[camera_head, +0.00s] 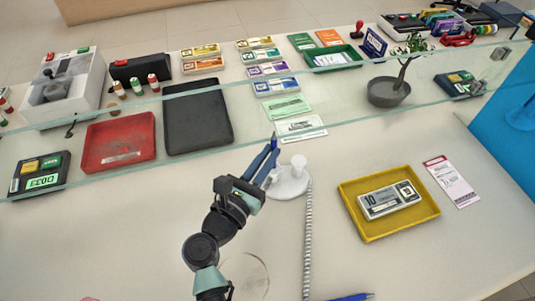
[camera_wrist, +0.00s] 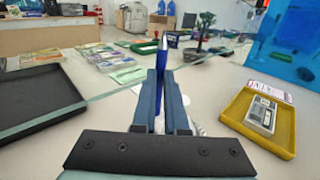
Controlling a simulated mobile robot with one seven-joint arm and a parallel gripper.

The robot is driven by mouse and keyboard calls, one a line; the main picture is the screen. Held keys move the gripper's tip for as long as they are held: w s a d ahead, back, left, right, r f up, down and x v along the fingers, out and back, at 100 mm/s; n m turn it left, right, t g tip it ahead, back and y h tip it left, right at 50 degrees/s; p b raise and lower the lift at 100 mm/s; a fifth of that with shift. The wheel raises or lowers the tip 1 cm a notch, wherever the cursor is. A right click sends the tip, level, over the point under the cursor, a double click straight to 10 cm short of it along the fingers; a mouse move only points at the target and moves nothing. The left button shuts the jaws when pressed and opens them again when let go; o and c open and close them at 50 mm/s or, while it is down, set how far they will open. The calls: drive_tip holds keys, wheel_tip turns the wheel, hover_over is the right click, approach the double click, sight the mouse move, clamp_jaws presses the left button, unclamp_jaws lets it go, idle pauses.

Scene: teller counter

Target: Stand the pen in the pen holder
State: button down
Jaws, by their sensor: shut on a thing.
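My gripper (camera_head: 268,163) is shut on a blue pen (camera_head: 274,142), whose end sticks out beyond the fingertips. In the wrist view the pen (camera_wrist: 161,68) points away from my gripper (camera_wrist: 163,95) with a pale, narrow tip at its far end. The white pen holder (camera_head: 290,182) has a round base and a short upright socket, and stands on the counter just right of my gripper. The pen is apart from the socket. In the wrist view the fingers hide most of the holder.
A coiled cord (camera_head: 308,240) runs from the holder to the front. A yellow tray (camera_head: 374,233) with a banknote bundle stands at right, beside a paper slip (camera_head: 452,181). A glass screen (camera_head: 350,118) crosses behind the holder. Another blue object (camera_head: 350,297) lies at the front edge.

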drive_tip(key=shift+f, duration=0.45)
drive_tip(key=c, duration=0.9)
unclamp_jaws()
drive_tip(key=b+v, duration=0.1)
drive_tip(key=v, duration=1.2)
drive_tip(key=shift+r, duration=0.1)
